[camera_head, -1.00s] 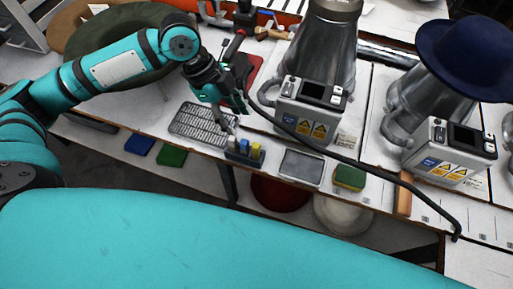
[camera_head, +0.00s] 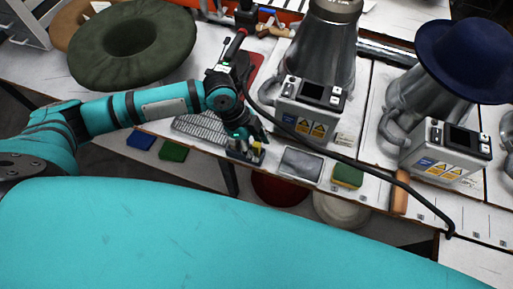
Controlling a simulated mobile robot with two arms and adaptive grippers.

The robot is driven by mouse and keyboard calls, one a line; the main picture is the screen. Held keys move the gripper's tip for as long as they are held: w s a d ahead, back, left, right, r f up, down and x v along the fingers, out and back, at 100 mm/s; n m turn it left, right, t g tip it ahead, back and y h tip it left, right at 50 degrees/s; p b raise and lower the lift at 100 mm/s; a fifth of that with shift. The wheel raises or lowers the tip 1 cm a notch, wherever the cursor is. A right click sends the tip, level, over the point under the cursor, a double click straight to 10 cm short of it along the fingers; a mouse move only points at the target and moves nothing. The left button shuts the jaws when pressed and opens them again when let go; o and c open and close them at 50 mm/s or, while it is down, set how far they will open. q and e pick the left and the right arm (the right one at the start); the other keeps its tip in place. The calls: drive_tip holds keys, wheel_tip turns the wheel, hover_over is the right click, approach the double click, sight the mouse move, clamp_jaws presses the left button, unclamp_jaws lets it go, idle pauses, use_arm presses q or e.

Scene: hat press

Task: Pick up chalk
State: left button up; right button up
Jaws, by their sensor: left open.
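A small dark holder (camera_head: 242,158) with short chalk sticks stands near the front edge of the table, between the metal grid tray and a flat grey tray. A yellow chalk (camera_head: 257,148) shows at its right side; the other sticks are mostly hidden behind my gripper. My left gripper (camera_head: 246,143) points down right at the holder, its fingers just above or around the chalk. It is open; whether a finger touches a stick cannot be seen. My right gripper is not in view.
The grid tray (camera_head: 198,128) lies just left. The grey tray (camera_head: 301,164) and a green-yellow sponge (camera_head: 348,176) lie right. A hat-press machine (camera_head: 310,107) with a black hose (camera_head: 340,158) stands behind. A green hat (camera_head: 133,45) lies back left.

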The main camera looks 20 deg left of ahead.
use_arm(q)
drive_tip(key=shift+c, duration=0.2)
clamp_jaws()
drive_tip(key=shift+r, duration=0.1)
drive_tip(key=shift+r, duration=0.5)
wheel_tip(320, 180, up, 2)
drive_tip(key=shift+w+r+b, duration=0.1)
drive_tip(key=shift+r+b, duration=0.05)
drive_tip(key=shift+b, duration=0.45)
drive_tip(key=s+d+b, duration=0.1)
drive_tip(key=s+d, duration=0.2)
drive_tip(key=s, duration=0.4)
drive_tip(key=s+d+r+b, duration=0.1)
drive_tip(key=s+d, duration=0.3)
drive_tip(key=s, duration=0.3)
drive_tip(key=shift+s+r+b, duration=0.25)
drive_tip(key=shift+s+b, duration=0.05)
